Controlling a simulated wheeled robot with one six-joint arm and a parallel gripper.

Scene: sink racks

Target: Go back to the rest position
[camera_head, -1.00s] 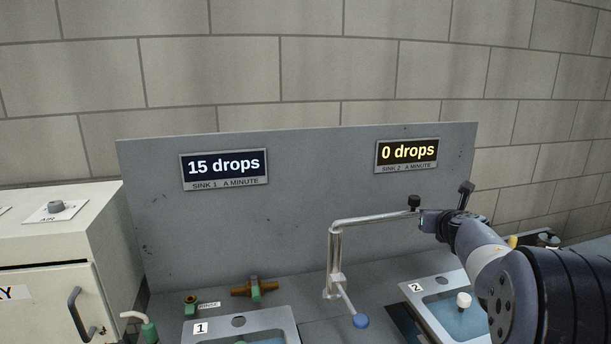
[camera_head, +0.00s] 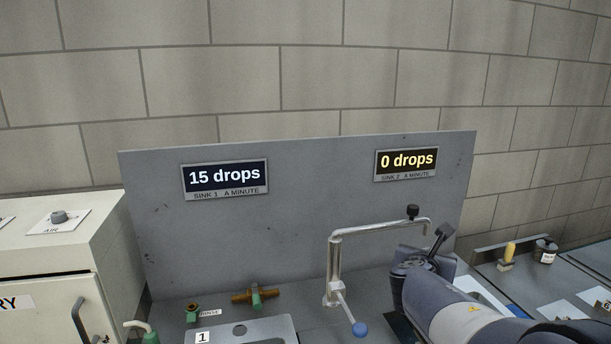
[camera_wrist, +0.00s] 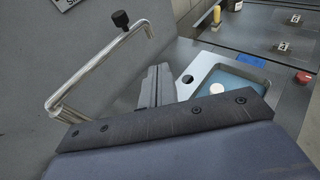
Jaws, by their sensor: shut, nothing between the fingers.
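My gripper (camera_wrist: 158,85) is shut and empty in the wrist view, its fingers together beside the sink 2 basin. A lever with a blue ball (camera_head: 360,329) sticks out at the spout's foot. Sink 2's basin (camera_wrist: 240,87), with a white plug, lies right of my fingers.
A grey back panel (camera_head: 300,220) carries displays reading 15 drops (camera_head: 225,177) and 0 drops (camera_head: 407,162). Sink 1 (camera_head: 265,328) and brass taps (camera_head: 255,297) are at lower left. A white cabinet (camera_head: 55,245) stands far left. A yellow-topped item (camera_head: 509,250) and a jar (camera_head: 546,251) stand right.

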